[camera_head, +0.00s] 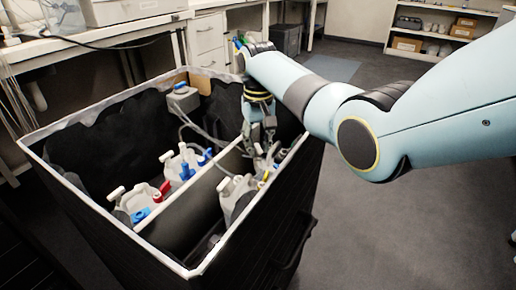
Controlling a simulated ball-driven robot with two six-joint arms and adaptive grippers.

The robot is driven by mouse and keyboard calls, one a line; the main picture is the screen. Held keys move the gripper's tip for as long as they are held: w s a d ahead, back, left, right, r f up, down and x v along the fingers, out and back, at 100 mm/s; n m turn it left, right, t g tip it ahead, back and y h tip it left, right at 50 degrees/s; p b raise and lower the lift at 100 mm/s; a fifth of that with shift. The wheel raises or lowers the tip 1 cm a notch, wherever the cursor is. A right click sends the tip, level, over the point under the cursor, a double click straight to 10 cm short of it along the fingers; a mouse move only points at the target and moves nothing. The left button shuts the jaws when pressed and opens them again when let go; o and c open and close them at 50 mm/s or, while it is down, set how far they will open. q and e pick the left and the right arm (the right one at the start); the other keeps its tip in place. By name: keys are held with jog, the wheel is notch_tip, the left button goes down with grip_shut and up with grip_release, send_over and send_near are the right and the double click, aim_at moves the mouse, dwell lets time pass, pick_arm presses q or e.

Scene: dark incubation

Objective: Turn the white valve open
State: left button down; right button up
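My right gripper (259,146) points down into the right compartment of a black crate (270,240). Its two dark fingers look apart, with small white parts just below and between the tips. Whether they touch these parts is too small to tell. A white jug (238,198) with white fittings stands nearer in the same compartment. White, red (165,188) and blue (140,215) valve parts sit on jugs in the left compartment. Which white fitting is the task's valve is not clear. My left gripper is not in view.
A grey-blue capped container (183,98) and a hose are at the back. Benches and drawers (206,40) stand behind. The floor (370,225) to the right is clear.

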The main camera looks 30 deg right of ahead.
jog(key=shift+f, duration=0.1)
grip_shut()
dwell(0.3)
jog(key=n+p, duration=0.3)
jog(key=shift+r, duration=0.2)
jog(key=shift+n+p, duration=0.6)
jog(key=shift+n, duration=0.6)
jog(key=shift+f+n+p, duration=0.15)
jog(key=shift+n+p, duration=0.4)
jog(key=shift+n, duration=1.05)
